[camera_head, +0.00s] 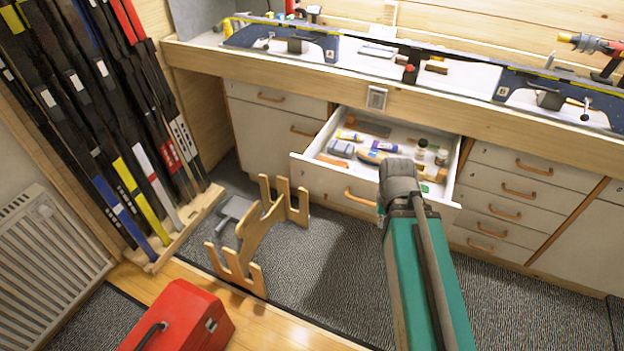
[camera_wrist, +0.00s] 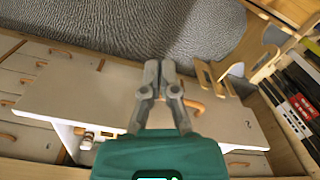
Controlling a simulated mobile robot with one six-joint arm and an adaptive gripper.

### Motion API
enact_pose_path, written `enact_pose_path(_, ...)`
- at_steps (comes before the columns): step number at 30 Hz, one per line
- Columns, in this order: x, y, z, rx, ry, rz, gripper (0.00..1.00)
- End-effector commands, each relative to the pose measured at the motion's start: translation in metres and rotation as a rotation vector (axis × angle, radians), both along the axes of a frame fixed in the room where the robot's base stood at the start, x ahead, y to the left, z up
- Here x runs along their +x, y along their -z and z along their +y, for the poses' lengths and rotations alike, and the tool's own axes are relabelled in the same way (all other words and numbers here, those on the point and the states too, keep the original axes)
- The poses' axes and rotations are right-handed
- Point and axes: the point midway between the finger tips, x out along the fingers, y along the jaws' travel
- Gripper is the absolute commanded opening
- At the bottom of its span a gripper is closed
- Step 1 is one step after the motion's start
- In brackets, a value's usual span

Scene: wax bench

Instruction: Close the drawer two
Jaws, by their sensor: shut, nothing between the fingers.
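The open drawer (camera_head: 322,179) is pulled out from under the bench and holds several small items, including tubes, blocks and bottles. Its pale front panel also shows in the wrist view (camera_wrist: 85,95), with an orange-brown handle (camera_wrist: 195,104) partly behind my fingers. That handle (camera_head: 358,198) is also in the head view. My gripper (camera_wrist: 161,66) is shut and empty, and its fingers overlap the drawer front in the wrist view. I cannot tell whether they touch it. In the head view my arm covers the right part of the drawer front, and the fingertips are hidden.
Closed drawers (camera_head: 510,190) stand right of the open one, and cabinet fronts (camera_head: 262,125) stand left. A wooden stand (camera_head: 255,235) is on the grey mat near the drawer. A ski rack (camera_head: 165,250) and a red toolbox (camera_head: 180,318) are at left. The mat between is partly clear.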

Motion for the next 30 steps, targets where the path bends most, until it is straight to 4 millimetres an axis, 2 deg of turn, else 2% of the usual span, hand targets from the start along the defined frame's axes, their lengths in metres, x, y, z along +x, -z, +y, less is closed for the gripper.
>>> enact_pose_path(8, 0.001, 0.004, 0.001, -0.012, -0.019, -0.004, 0.0)
enact_pose_path(14, 0.01, 0.022, 0.008, -0.092, -0.14, -0.028, 0.0)
enact_pose_path(23, 0.04, 0.063, 0.021, -0.382, -0.544, -0.083, 0.0)
enact_pose_path(30, 0.069, 0.085, 0.046, -0.682, -0.939, -0.091, 0.0)
